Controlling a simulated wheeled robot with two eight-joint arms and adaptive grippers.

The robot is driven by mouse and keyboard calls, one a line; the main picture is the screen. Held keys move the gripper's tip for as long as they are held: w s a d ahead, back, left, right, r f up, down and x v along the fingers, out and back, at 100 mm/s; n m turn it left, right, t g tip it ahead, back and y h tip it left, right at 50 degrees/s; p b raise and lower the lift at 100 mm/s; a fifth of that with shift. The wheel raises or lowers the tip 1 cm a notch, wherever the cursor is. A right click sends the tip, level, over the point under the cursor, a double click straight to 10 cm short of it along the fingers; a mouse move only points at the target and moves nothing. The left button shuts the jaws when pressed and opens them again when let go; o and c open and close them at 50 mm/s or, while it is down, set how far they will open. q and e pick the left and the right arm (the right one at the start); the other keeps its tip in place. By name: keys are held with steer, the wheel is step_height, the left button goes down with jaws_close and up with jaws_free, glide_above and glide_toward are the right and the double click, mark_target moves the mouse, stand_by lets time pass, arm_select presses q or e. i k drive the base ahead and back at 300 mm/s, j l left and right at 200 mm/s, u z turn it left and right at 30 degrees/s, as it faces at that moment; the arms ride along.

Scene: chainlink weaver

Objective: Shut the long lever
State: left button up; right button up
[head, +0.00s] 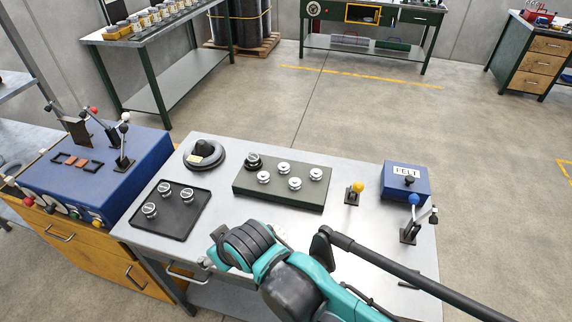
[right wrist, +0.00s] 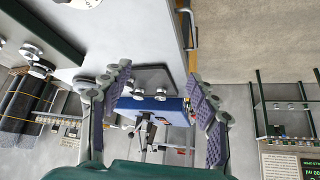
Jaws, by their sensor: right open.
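A blue console (head: 95,185) stands left of the grey table. Several levers rise from its top: one with a red ball (head: 94,110), one with a white ball (head: 125,117) and one with a black ball (head: 48,107). I cannot tell which is the long lever. The console (right wrist: 172,104) and its levers also show between my fingers in the right wrist view, farther off. My right gripper (right wrist: 159,80) is open and empty, its purple pads spread. In the head view its fingers are mostly hidden by my wrist. My left gripper is not in view.
On the table (head: 225,222) are a black tray (head: 168,222) with knobs, a round dark part (head: 204,153), a green block (head: 282,185) with several knobs, a yellow-ball lever (head: 358,187), and a blue box (head: 407,179) with a blue-ball lever (head: 414,199) beside it.

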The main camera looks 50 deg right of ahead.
mark_target(359, 187)
steer(key=k+z, duration=0.1)
steer(key=z, duration=0.9)
steer(key=i+j+z, duration=0.1)
steer(key=z, duration=1.2)
steer(key=l+z, duration=0.15)
steer(key=l, duration=0.35)
steer(key=i+l+z, duration=0.1)
steer(key=l, duration=0.35)
steer(key=i, duration=0.05)
